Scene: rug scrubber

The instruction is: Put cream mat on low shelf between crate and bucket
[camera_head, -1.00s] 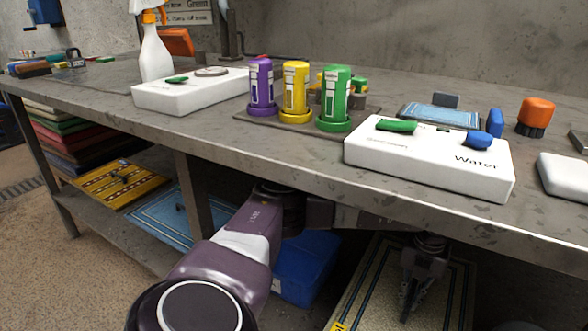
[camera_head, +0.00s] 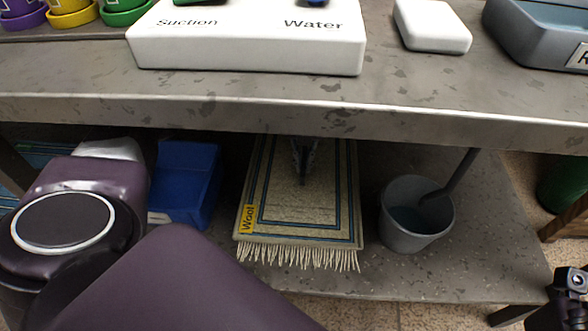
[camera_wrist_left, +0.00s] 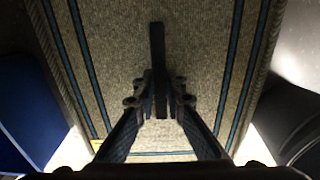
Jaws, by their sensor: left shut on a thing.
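The cream mat (camera_head: 300,212) has blue stripes, a fringed front edge and a yellow "Wool" tag. It lies flat at the low shelf (camera_head: 440,275), between the blue crate (camera_head: 186,185) on its left and the grey bucket (camera_head: 408,235) on its right. I cannot tell whether it rests fully on the shelf. My left gripper (camera_head: 303,155) is above the mat's far part, under the tabletop. In the left wrist view, its fingers (camera_wrist_left: 160,105) are shut on a dark upright grip at the middle of the mat (camera_wrist_left: 205,60). My right gripper (camera_head: 572,285) shows partly at the lower right, its jaws unclear.
The tabletop edge (camera_head: 300,112) hangs over the shelf and the mat. A white "Water" box (camera_head: 250,48) and a white block (camera_head: 432,25) stand on top. My left arm covers the lower left. A handle leans out of the bucket.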

